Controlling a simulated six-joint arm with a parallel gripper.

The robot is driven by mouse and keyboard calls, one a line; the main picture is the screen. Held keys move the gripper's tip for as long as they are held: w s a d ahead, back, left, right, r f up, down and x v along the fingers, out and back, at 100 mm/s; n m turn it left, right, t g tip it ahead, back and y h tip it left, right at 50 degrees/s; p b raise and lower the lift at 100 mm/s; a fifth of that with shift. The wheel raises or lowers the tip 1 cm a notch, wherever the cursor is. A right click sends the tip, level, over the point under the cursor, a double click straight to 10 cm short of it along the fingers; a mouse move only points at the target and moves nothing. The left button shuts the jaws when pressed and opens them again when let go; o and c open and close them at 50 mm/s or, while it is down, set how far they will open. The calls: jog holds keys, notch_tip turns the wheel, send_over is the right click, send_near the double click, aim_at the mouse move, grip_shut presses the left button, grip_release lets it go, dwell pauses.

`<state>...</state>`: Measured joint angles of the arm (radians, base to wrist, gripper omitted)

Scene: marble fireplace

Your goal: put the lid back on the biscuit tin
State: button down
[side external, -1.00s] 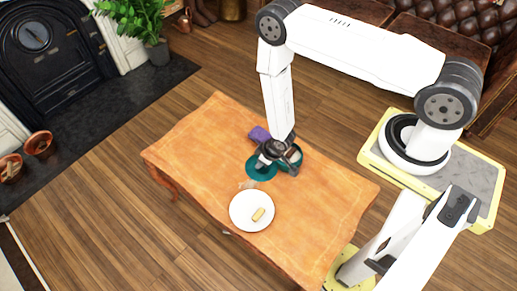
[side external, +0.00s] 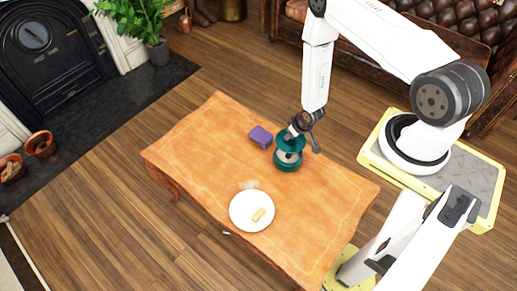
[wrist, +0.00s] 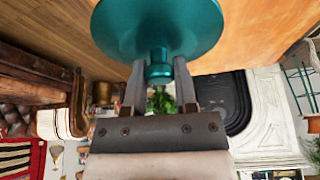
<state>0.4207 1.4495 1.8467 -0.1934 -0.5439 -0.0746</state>
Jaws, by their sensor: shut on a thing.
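The teal lid (side external: 291,143) is held up by its knob in my gripper (side external: 296,129). In the wrist view the lid (wrist: 158,22) shows as a broad disc, and the two fingers of my gripper (wrist: 159,74) close on the knob from either side. The teal biscuit tin (side external: 287,165) stands on the table right under the lid in the side view. A strip of its pale inside shows between them, so the lid appears raised above the opening. The lid hides part of the tin's mouth.
A purple block-like object (side external: 260,136) lies left of the tin on the wooden table (side external: 200,150). A white plate (side external: 240,221) with a biscuit (side external: 258,214) is nearer the front edge, with a small pale item (side external: 249,184) beside it. The table's left part is clear.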

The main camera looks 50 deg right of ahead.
aim_at(293, 142)
jog(key=shift+f, duration=0.25)
jog(key=shift+f, duration=2.9)
jog(key=shift+f, duration=0.25)
dwell(0.4)
grip_release()
dwell(0.5)
jog(key=shift+r, duration=0.1)
jog(key=shift+r, duration=3.45)
